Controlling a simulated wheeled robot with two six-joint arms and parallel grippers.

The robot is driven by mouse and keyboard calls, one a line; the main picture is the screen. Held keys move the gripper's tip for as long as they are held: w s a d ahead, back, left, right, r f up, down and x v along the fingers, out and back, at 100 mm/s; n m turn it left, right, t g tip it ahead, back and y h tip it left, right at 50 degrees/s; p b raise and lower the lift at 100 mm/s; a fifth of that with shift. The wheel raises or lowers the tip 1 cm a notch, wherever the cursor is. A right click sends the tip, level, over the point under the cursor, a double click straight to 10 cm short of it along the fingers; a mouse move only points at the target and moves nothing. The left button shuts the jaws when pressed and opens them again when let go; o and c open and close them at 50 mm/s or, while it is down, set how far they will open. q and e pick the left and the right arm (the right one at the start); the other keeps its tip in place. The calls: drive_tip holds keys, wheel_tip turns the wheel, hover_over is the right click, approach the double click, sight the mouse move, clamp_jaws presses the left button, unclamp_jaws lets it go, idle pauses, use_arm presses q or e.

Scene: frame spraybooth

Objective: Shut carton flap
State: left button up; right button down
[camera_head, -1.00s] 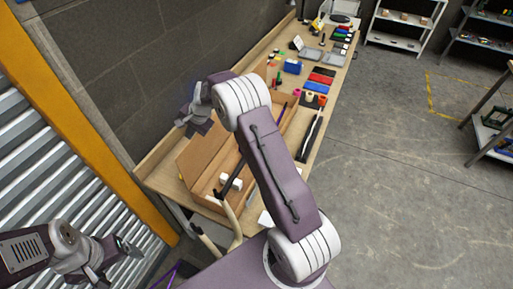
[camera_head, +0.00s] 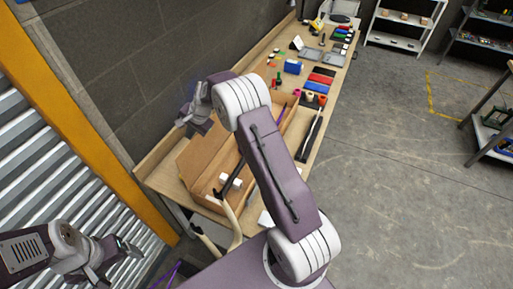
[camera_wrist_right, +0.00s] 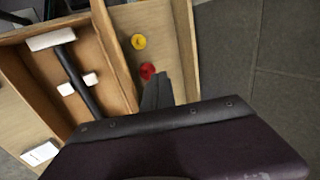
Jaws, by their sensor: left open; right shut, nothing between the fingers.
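The brown carton (camera_head: 208,187) lies open on the workbench, partly hidden behind my right arm. Its long flap (camera_head: 194,156) stands up and leans out on the wall side. In the right wrist view the carton (camera_wrist_right: 30,82) shows its inside, with white blocks and a dark rod, and the flap (camera_wrist_right: 183,45) runs along its right side. My right gripper (camera_head: 183,124) is beyond the flap near the wall, shut and empty. Its dark fingers (camera_wrist_right: 160,90) appear beside the flap; contact cannot be told. My left gripper (camera_head: 137,252) is open and empty at lower left, far from the carton.
The workbench (camera_head: 163,184) runs along the grey wall. Yellow and red rolls (camera_wrist_right: 147,71) lie beyond the flap.

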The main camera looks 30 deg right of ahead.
sight(199, 136)
drive_tip(key=shift+s+d+b, duration=0.35)
drive_tip(key=shift+s+b, duration=0.15)
drive_tip(key=shift+s, duration=0.05)
drive_tip(key=shift+s+d+b, duration=0.3)
drive_tip(key=shift+s+b, duration=0.15)
drive_tip(key=shift+s, duration=0.1)
drive_tip(key=shift+s+d+f+b, duration=0.3)
drive_tip(key=shift+s+b, duration=0.1)
drive_tip(key=shift+b, duration=0.3)
drive_tip(key=shift+s+d+f+b, duration=0.1)
drive_tip(key=shift+s+d+b, duration=0.15)
drive_tip(key=shift+s+b, duration=0.2)
drive_tip(key=shift+s, duration=0.25)
